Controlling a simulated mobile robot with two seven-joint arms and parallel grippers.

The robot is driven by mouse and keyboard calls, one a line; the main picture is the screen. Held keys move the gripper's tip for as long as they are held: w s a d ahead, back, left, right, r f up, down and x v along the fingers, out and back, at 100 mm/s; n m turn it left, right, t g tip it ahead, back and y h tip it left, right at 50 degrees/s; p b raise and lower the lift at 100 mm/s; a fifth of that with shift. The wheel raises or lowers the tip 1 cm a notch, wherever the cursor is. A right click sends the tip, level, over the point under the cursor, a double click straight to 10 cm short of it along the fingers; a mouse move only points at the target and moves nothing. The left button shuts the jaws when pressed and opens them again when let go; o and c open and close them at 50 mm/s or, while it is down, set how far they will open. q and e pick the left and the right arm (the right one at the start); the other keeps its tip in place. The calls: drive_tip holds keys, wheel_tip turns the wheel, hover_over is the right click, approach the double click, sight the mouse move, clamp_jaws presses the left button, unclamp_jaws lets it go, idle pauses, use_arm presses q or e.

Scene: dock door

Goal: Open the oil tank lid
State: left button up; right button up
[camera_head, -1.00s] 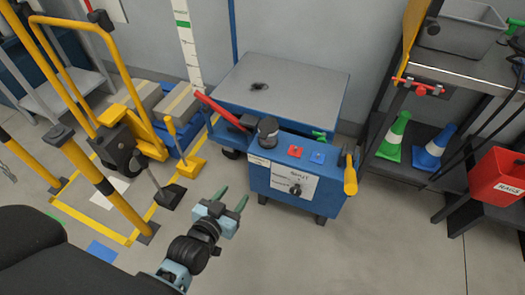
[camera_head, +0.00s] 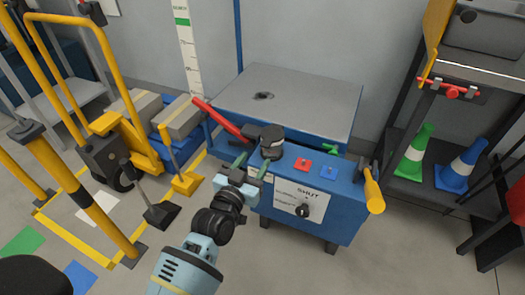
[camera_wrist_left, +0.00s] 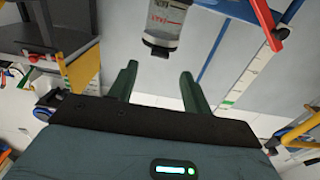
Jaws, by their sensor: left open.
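The oil tank lid (camera_head: 271,134) is a dark round cap on top of the blue lift unit (camera_head: 335,195), beside the red lever. In the left wrist view the picture is turned over, and the dark lid (camera_wrist_left: 158,47) shows at the lower end of a clear tank (camera_wrist_left: 167,18) with red markings. My left gripper (camera_head: 251,168) has green fingers. It is open and empty, just in front of the lid and apart from it. In the wrist view the lid lies beyond the open fingers (camera_wrist_left: 157,85). My right gripper is not in view.
A red lever (camera_head: 222,120) rises close to the lid's left. Red (camera_head: 303,164) and blue (camera_head: 329,173) buttons, a knob (camera_head: 302,211) and a yellow handle (camera_head: 373,190) are on the unit. The grey platform (camera_head: 300,98) lies behind. Yellow rails (camera_head: 75,175) stand at left.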

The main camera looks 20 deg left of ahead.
sight(264, 147)
use_arm(q)
drive_tip(key=w+b, duration=0.2)
drive_tip(key=w, duration=0.3)
drive_tip(key=shift+w+d+f, duration=0.1)
drive_tip(key=shift+w, duration=0.3)
drive_tip(key=shift+c, duration=0.3)
drive_tip(key=c, duration=1)
clamp_jaws()
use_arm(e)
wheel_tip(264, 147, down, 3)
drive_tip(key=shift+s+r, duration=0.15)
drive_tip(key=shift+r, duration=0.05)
